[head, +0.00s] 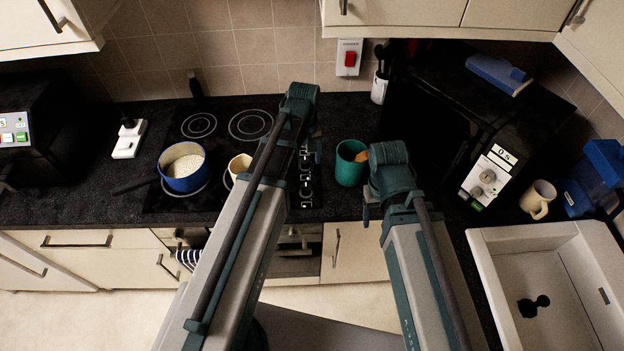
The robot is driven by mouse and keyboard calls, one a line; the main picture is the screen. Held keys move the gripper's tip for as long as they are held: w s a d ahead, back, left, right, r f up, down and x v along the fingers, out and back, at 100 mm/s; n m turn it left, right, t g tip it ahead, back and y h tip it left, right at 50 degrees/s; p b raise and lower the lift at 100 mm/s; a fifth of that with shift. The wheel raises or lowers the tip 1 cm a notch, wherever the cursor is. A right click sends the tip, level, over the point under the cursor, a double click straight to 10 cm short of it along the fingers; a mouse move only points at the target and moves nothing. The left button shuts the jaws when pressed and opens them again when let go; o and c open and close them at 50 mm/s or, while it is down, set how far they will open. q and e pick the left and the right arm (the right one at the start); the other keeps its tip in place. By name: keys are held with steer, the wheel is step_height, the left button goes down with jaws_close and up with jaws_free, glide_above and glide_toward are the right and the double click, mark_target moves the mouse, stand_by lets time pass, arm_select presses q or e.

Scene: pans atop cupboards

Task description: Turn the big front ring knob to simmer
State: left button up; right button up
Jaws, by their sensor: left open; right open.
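The hob (163,132) is a black glass plate with ring-marked zones. A column of several pale-ringed knobs (305,189) runs along its right side, partly hidden by my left arm. The knob markings are too small to read. My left gripper (316,150) is beside the rear part of this column, mostly hidden behind its own wrist; I cannot tell whether it touches a knob. My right gripper (366,212) hangs near the counter's front edge, right of the knobs, mostly hidden by its arm. Nothing shows in either gripper.
A blue pan (184,178) with pale contents stands on the hob's front left, and a cream pan (238,166) is partly behind my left arm. A teal pot (349,170) stands between my wrists. A black microwave (440,110) and white sink (500,275) are right.

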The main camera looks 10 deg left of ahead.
mark_target(306, 186)
arm_select(q)
step_height(306, 186, down, 14)
steer(key=b, duration=1.4)
steer(key=shift+s, duration=0.1)
steer(key=shift+r, duration=0.1)
jaws_close()
